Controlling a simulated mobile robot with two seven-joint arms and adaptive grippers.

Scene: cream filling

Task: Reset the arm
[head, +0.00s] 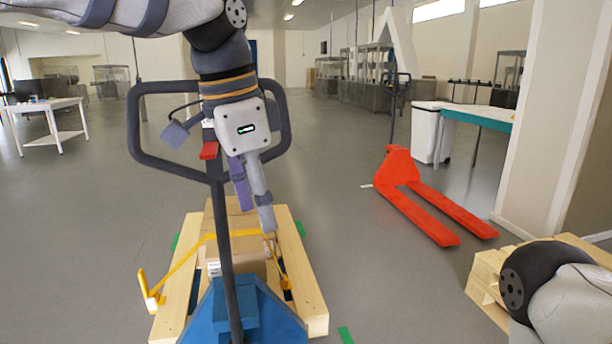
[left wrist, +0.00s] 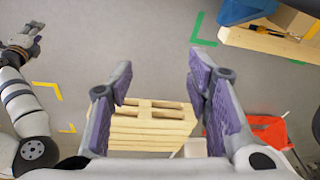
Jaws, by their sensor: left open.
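My right gripper (left wrist: 22,40) shows small at the upper left of the left wrist view, over the floor. Whether its fingers are open or shut is unclear.
A blue pallet jack (head: 245,312) with its black handle (head: 217,215) stands close in front. Cardboard boxes (head: 245,248) and a yellow strap (head: 190,257) sit on a pallet (head: 312,290). A red pallet jack (head: 420,200) and stacked pallets (left wrist: 150,128) stand rightward. Floor between is clear.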

